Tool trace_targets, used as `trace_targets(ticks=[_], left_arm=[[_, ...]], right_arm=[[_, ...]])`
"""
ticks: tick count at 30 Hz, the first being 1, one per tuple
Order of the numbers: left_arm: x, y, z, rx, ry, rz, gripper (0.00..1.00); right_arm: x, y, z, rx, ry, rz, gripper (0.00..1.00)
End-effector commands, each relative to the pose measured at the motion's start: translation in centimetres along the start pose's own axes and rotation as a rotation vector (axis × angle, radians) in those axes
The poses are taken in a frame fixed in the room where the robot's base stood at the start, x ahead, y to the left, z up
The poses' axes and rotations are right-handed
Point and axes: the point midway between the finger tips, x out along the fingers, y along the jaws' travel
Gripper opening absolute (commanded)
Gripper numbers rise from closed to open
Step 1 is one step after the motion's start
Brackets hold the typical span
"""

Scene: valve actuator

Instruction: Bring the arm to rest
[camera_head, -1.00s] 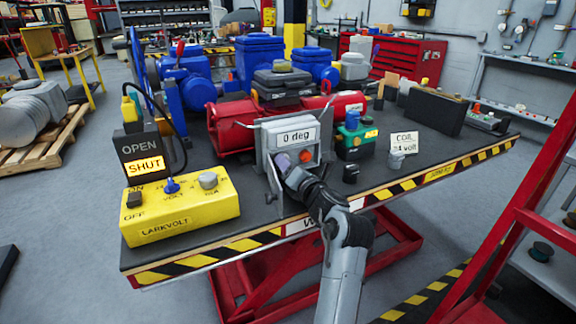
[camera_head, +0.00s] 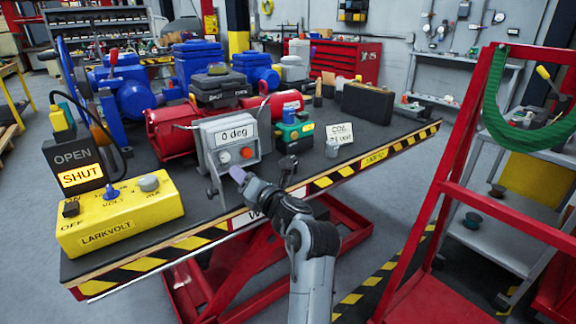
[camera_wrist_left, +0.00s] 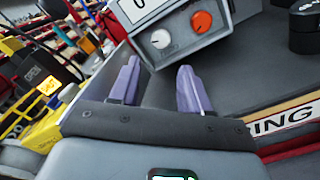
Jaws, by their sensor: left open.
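My left gripper (camera_head: 238,174) is in front of the lower edge of the grey actuator box (camera_head: 206,146), near the bench's front edge. In the left wrist view its two purple fingers (camera_wrist_left: 157,88) are apart with nothing between them. The box reads "0 deg" and has a white knob (camera_wrist_left: 160,39) and an orange knob (camera_wrist_left: 202,21) just beyond the fingertips, apart from them. On the OPEN/SHUT indicator (camera_head: 75,157) the word SHUT is lit. My right gripper is not in view.
The yellow LARKVOLT box (camera_head: 120,225) stands at the bench's left front corner. A red cylinder housing (camera_head: 172,132) and blue valve bodies lie behind the actuator box. A red frame (camera_head: 440,190) with a green hose (camera_head: 525,140) stands right. Floor between bench and frame looks clear.

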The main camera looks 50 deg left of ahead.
Motion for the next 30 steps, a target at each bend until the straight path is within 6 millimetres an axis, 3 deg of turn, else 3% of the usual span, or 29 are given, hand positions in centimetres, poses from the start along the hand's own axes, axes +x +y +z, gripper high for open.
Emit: trace_targets(ticks=[7,12,16,19,23,26,30], left_arm=[[0.2,0.5,1.2,0.08,-0.069,-0.024,0.47],[-0.5,0.6,4.2,0.339,-0.284,-0.096,0.47],[-3.5,-0.3,6.5,0.677,-0.552,-0.176,0.47],[-7.6,-1.8,6.9,0.982,-0.792,-0.24,0.47],[-14.4,-3.5,4.5,1.397,-1.13,-0.321,0.47],[-20.1,-3.6,0.4,1.713,-1.416,-0.384,0.47],[-26.7,-1.7,-6.9,2.072,-1.808,-0.454,0.47]], right_arm=[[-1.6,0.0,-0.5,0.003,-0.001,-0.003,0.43],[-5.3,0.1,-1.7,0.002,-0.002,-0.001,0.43],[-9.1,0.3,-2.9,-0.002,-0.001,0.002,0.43],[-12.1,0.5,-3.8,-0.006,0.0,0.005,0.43],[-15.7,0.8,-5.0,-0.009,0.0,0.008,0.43],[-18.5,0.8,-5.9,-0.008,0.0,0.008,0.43],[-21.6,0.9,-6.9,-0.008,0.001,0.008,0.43]])
